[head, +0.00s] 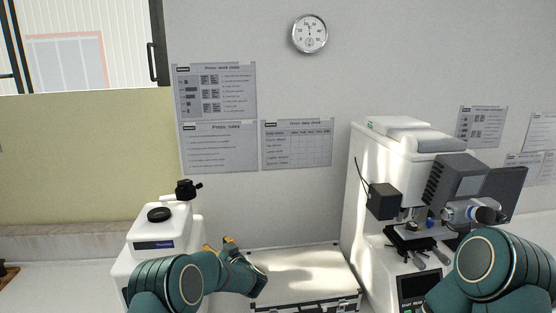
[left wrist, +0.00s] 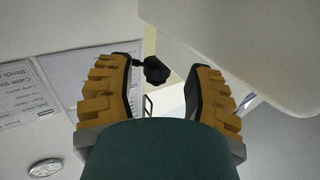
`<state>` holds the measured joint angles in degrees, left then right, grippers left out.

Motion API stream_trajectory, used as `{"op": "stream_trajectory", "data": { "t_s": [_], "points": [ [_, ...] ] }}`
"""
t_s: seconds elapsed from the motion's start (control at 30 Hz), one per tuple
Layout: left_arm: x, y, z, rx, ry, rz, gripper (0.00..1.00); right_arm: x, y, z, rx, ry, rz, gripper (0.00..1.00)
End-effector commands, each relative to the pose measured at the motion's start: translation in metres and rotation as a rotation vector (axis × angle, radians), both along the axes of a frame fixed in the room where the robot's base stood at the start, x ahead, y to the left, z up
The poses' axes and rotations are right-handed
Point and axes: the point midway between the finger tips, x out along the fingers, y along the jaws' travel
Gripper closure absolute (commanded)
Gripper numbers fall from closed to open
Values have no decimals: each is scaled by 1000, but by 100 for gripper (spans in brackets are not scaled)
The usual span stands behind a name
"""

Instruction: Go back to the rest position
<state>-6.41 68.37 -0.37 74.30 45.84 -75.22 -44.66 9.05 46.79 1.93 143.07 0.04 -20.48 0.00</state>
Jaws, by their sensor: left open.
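My left gripper (head: 219,246) shows its yellow-brown fingers just right of the white tester with a black top knob (head: 158,214). In the left wrist view, the two fingers of my left gripper (left wrist: 160,66) stand wide apart with nothing held between them. A black knob (left wrist: 155,69) shows in the gap between the fingers, beyond them; I cannot tell its exact distance. My right arm (head: 490,262) comes in at the lower right, in front of the large white tester (head: 364,170). Its gripper is not visible.
A white case (head: 305,272) with dark edges lies between the two testers, behind my left wrist. The large tester's stage (head: 410,238) and screen (head: 417,287) stand near my right arm. Posters (head: 297,145) and a round dial (head: 310,34) hang on the wall.

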Motion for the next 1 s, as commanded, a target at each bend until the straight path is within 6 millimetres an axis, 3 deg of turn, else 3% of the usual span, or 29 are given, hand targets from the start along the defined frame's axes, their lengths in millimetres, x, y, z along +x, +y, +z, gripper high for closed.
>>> {"op": "stream_trajectory", "data": {
  "t_s": [0.17,0.23,0.37,0.43,0.6,0.9,1.0],
  "points": [
    [-41,-14,-70,-166,199,-274,48,0,0,0,0,0,0,53],
    [-68,-23,-97,-248,292,-365,48,0,0,0,0,0,0,53],
    [-138,-42,-141,-421,492,-507,48,0,0,0,0,0,0,53],
    [-183,-52,-159,-514,604,-562,48,0,0,0,0,0,0,53],
    [-287,-71,-181,-709,851,-643,48,0,0,0,0,0,0,53],
    [-430,-88,-179,-927,1180,-681,48,0,0,0,0,0,0,53],
    [-428,-90,-209,-923,1178,-680,48,-1,1,-29,-2,2,3,53]
  ]
}}
